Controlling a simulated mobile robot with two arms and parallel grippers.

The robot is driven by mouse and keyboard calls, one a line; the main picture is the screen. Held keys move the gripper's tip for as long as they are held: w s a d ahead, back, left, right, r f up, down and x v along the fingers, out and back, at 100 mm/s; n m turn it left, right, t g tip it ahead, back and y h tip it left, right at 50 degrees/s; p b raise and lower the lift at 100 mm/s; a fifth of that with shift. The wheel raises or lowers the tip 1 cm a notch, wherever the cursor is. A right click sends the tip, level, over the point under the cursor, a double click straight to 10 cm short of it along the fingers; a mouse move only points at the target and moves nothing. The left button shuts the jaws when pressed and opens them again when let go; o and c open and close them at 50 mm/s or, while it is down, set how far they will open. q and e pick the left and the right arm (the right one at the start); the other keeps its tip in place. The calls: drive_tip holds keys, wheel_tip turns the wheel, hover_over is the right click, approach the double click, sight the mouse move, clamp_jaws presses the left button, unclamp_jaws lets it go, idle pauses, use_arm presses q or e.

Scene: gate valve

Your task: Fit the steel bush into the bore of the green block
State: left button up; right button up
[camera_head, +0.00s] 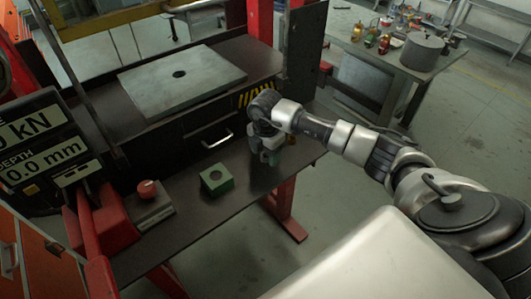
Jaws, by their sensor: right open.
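The green block (216,180) sits on the dark bench shelf in front of the press, with a round bore open in its top. My right gripper (269,157) points down close above the shelf, to the right of the green block and apart from it. It is open. I cannot make out the steel bush; it may be hidden behind or between the fingers of my right gripper. My left gripper is not in view.
A red knob on a grey box (150,205) stands left of the block. A display panel (42,140) is at far left. The shelf between block and knob is clear.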

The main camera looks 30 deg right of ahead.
drive_tip(key=shift+f, duration=0.15)
drive_tip(key=shift+c, duration=0.2)
drive_tip(key=c, duration=1)
drive_tip(key=shift+r, duration=0.2)
